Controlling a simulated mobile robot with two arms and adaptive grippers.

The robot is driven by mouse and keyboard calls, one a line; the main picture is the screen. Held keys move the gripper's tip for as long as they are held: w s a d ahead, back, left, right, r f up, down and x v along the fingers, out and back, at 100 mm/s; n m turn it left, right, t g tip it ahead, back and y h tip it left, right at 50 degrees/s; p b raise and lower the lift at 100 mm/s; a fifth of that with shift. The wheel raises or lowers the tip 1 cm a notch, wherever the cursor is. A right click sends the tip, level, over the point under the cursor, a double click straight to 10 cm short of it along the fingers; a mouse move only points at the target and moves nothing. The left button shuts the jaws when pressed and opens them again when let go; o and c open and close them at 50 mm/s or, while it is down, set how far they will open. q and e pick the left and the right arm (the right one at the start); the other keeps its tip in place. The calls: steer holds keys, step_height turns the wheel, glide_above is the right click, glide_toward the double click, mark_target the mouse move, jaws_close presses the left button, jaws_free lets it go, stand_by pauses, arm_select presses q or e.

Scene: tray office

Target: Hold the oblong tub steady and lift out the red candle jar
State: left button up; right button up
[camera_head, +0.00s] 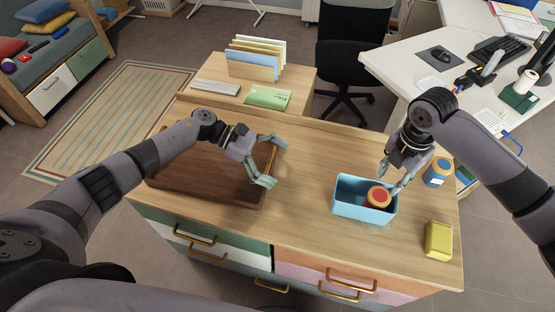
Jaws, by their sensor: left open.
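The oblong tub (347,206) is light blue and open-topped, standing upright near the front right of the wooden cabinet top. The red candle jar (379,196), orange with a red top, is inside it at the right end; its lower part is hidden. My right gripper (391,182) points down at the tub's right end, its fingertips close to the jar and the rim. I cannot tell whether they touch either or how far they are closed. My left gripper (273,161) is open and empty above the right edge of the dark brown tray (205,175), left of the tub.
A file rack (254,62) and green booklet (268,97) lie at the back. The top between tray and tub is clear.

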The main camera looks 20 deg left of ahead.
arm_select(q)
steer(key=x, duration=1.7)
steer(key=shift+f, duration=0.1)
steer(key=shift+c, duration=0.2)
